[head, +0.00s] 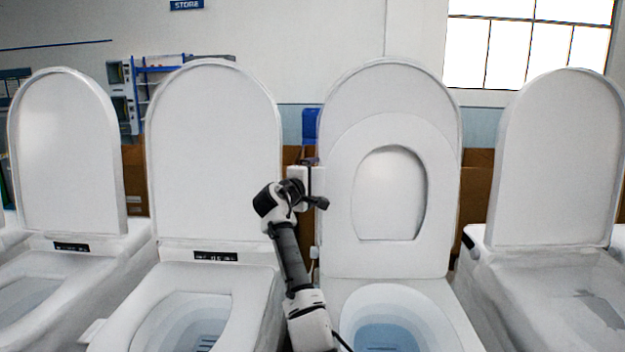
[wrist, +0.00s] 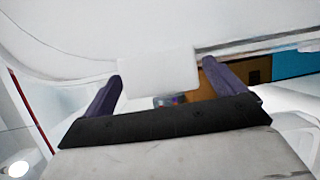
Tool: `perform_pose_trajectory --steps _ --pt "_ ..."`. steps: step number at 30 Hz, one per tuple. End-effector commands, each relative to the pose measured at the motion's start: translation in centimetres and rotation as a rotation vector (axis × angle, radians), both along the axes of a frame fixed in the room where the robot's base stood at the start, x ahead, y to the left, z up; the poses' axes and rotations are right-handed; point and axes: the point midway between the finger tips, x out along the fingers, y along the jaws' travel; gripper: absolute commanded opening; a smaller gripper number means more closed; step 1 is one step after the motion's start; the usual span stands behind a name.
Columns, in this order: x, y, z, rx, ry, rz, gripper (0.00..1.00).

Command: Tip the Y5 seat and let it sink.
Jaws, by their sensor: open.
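The toilet right of centre has its seat ring (head: 343,205) standing upright against its raised white lid (head: 390,85). No Y5 mark is readable; this is the only raised seat ring that I can see. Its open bowl (head: 390,315) is below. My gripper (head: 318,202) is at the left edge of this seat and lid, about halfway up. In the wrist view my gripper (wrist: 162,85) is open, with dark fingers on either side of a white block-like part. A pale surface fills the top of that view. Whether the fingers touch it is unclear.
A toilet with its lid up and seat down (head: 155,300) stands close on the left. Another toilet (head: 560,180) stands on the right, also lid up. A further toilet (head: 70,150) is at far left. Brown panels (head: 475,190) stand behind. The gap around my arm is narrow.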

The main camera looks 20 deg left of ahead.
Motion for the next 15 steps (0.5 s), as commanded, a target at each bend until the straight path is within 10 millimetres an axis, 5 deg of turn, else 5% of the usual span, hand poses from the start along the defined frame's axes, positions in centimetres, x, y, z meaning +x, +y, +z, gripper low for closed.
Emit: perform_pose_trajectory --steps 7,15 --pt "0.05 -0.01 -0.04 0.000 0.000 0.000 0.95" --pt "0.04 0.00 -0.04 0.000 0.000 0.000 0.59"
